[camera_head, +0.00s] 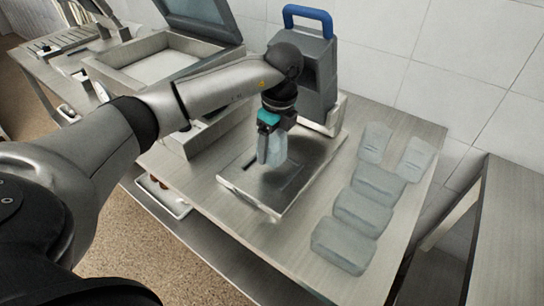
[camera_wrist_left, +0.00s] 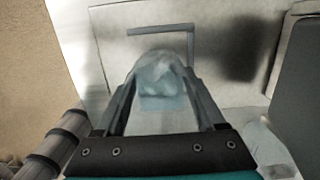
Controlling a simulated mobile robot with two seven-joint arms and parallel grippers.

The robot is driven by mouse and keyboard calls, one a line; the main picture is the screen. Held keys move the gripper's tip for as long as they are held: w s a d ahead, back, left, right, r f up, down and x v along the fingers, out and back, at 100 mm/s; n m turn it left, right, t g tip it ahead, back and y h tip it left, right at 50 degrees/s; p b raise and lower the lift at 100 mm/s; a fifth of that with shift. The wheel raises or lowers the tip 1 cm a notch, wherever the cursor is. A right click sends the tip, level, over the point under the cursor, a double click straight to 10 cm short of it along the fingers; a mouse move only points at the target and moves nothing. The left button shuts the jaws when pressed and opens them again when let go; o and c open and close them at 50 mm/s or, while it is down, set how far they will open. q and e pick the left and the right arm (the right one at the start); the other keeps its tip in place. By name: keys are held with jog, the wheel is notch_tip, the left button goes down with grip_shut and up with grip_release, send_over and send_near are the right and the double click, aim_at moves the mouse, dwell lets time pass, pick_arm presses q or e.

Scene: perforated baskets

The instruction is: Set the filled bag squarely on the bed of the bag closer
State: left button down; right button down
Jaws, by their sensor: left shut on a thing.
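The filled bag (camera_head: 277,150) is translucent and pale, and it hangs upright from my left gripper (camera_head: 268,140). The gripper is shut on its upper part. In the left wrist view the bag (camera_wrist_left: 160,80) sits between the two fingers of my left gripper (camera_wrist_left: 161,92). The bag closer (camera_head: 318,75) is a grey machine with a blue handle, just behind the gripper. Its flat metal bed (camera_head: 250,193) lies below the bag; the bed (camera_wrist_left: 110,28) also shows in the wrist view. I cannot tell whether the bag touches the bed. My right gripper is not in view.
Several translucent bags (camera_head: 363,212) lie in a group on the right of the steel table (camera_head: 300,255). An open lidded machine (camera_head: 165,62) stands at the back left. A tiled wall (camera_head: 455,75) closes the back.

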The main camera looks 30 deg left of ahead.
aim_at(275, 133)
pick_arm(q)
notch_tip(275, 133, down, 3)
jog(key=shift+r, duration=0.2)
jog(key=shift+f, duration=0.35)
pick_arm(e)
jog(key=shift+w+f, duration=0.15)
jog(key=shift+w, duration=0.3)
pick_arm(q)
jog(key=shift+f+b, duration=0.15)
jog(key=shift+b, duration=0.15)
grip_release()
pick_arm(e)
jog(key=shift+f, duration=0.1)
pick_arm(q)
jog(key=r, duration=0.4)
jog(key=d+r+p, duration=0.1)
jog(key=r, duration=0.7)
jog(key=shift+d+r+p, duration=0.15)
jog(key=shift+d+p, duration=0.05)
jog(key=shift+p, duration=0.1)
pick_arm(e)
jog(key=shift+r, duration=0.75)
